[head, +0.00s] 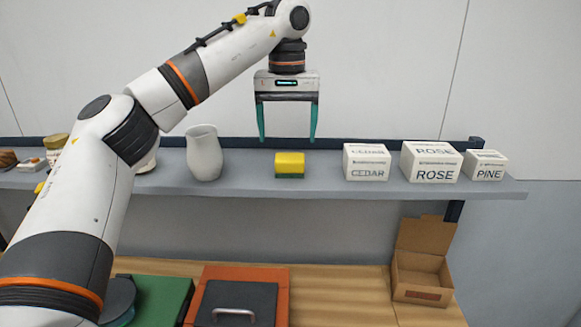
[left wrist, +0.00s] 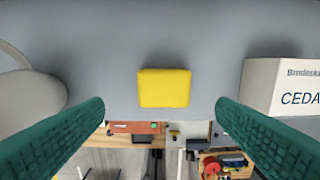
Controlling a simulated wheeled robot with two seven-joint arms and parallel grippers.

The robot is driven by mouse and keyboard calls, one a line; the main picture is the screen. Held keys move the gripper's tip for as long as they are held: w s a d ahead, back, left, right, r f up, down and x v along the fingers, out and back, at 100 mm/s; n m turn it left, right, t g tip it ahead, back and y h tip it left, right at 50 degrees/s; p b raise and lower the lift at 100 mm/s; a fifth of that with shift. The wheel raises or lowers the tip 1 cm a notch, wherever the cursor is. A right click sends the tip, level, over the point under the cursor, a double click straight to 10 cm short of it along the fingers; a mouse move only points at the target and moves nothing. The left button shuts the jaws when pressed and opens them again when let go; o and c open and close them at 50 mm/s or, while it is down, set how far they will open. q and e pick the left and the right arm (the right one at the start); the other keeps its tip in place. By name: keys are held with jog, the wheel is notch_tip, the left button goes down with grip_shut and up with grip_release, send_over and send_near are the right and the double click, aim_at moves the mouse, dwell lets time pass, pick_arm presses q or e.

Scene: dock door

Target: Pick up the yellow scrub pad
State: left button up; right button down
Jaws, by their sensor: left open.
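The yellow scrub pad (head: 289,163) lies on the grey shelf (head: 322,177), with a yellow top and a green lower layer. It also shows in the left wrist view (left wrist: 164,88), between and beyond the two green fingers. My left gripper (head: 287,139) is open and empty, fingers pointing down, above the pad and apart from it in the head view. My right gripper is in neither view.
A white vase (head: 204,155) stands left of the pad. White boxes marked CEDAR (head: 367,162), ROSE (head: 431,162) and PINE (head: 485,166) stand to the right. An open cardboard box (head: 420,268) sits on the wooden surface below the shelf.

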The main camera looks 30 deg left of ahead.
aim_at(289, 158)
pick_arm(q)
jog(key=shift+w+f, duration=0.25)
jog(key=shift+f, duration=1)
jog(key=f, duration=0.1)
jog(key=f+p, duration=0.1)
jog(key=f, duration=0.1)
jog(key=shift+s+d+p, duration=0.3)
jog(key=shift+s+p, duration=0.05)
jog(key=shift+s, duration=0.05)
jog(key=shift+f, duration=0.65)
jog(key=shift+w+f, duration=0.1)
jog(key=c, duration=1.1)
